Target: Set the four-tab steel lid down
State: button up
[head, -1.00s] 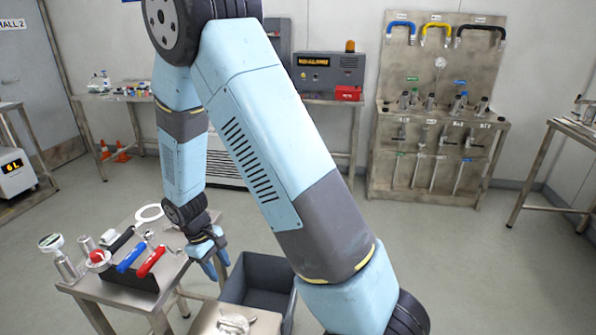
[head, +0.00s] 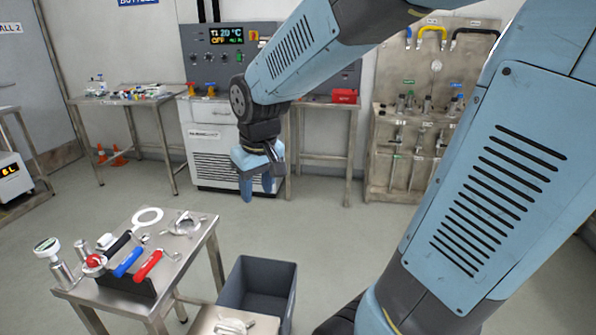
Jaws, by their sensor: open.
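A steel lid with tabs (head: 184,224) lies flat on the right rear part of the near steel table (head: 192,262); its tabs are too small to count. My gripper (head: 257,188) hangs in the air with its fingers pointing down, open and empty. In the picture it is above and to the right of the lid, clear of the table.
A white ring (head: 148,216) lies left of the lid. A rack with blue- and red-handled tools (head: 128,284) and several small vessels fill the table's left part. A dark grey bin (head: 262,258) stands right of it. A low stand (head: 265,325) holds another metal piece (head: 233,326).

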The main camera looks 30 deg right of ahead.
jog(key=s+d+r+m+t, duration=0.2)
jog(key=s+r, duration=0.5)
jog(key=s, duration=0.4)
jog(key=shift+d+r+m+t, duration=0.35)
jog(key=shift+d+t, duration=0.15)
jog(key=shift+d, duration=0.55)
